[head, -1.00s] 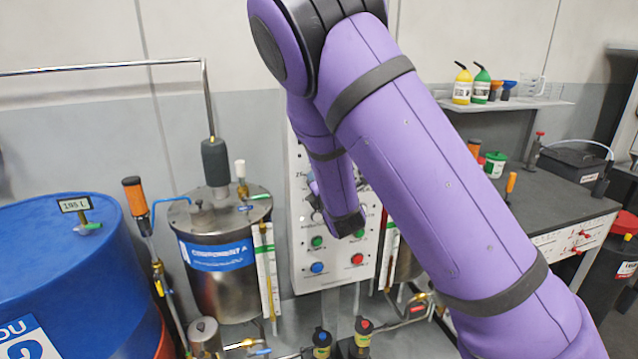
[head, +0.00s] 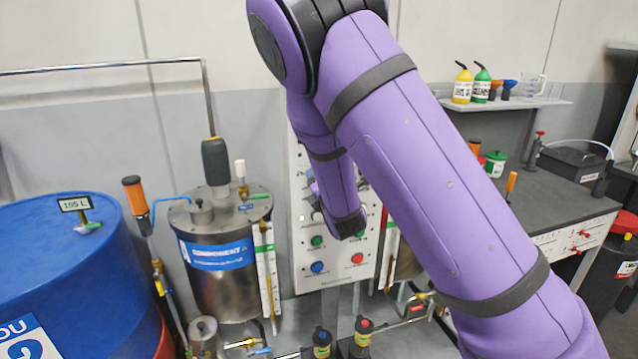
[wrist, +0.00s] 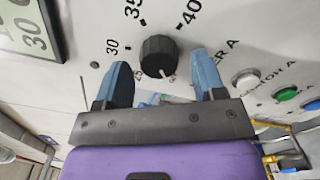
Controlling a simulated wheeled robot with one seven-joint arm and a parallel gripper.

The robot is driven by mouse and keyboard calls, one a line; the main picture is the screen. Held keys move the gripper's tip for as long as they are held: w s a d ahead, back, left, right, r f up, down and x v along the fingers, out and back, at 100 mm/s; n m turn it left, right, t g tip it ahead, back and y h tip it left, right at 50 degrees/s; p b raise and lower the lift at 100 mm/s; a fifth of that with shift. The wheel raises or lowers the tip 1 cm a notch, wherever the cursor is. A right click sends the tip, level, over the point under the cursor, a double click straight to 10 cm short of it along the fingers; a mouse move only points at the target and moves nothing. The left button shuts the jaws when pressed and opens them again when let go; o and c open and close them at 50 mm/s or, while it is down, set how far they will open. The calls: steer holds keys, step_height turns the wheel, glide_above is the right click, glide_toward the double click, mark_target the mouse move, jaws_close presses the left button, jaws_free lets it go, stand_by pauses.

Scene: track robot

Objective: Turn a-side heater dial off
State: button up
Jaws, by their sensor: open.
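The black heater dial (wrist: 158,55) sits on the white control panel (wrist: 225,25) in the wrist view. Scale marks 25, 30, 35 and 40 run around it, and a label ending in "ER A" is partly visible beside it. A pale mark on the knob points towards the lower right, by the label. My gripper (wrist: 161,68) is open, with one blue finger on each side of the dial; whether either finger touches it I cannot tell. In the head view my arm covers the dial and much of the panel (head: 332,276).
A white button (wrist: 246,79), a green button (wrist: 286,95) and a digital display (wrist: 35,32) are near the dial. The steel component A tank (head: 222,290) and blue drum (head: 60,260) stand left of the panel. A workbench (head: 555,190) is at right.

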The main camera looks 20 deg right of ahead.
steer(key=s, duration=1)
steer(key=shift+s, duration=0.15)
steer(key=s+d+r+m+g, duration=0.5)
steer(key=s+r+m+g, duration=0.35)
steer(key=m, duration=0.65)
steer(key=s+d+r+m+g, duration=0.1)
steer(key=s+r+m, duration=0.3)
steer(key=s, duration=0.7)
steer(key=s+d+r+m+g, duration=0.1)
steer(key=s+r+m+g, duration=0.2)
steer(key=s, duration=0.8)
steer(key=shift+s+r+m, duration=0.15)
steer(key=shift+r+m, duration=0.55)
steer(key=shift+m, duration=0.4)
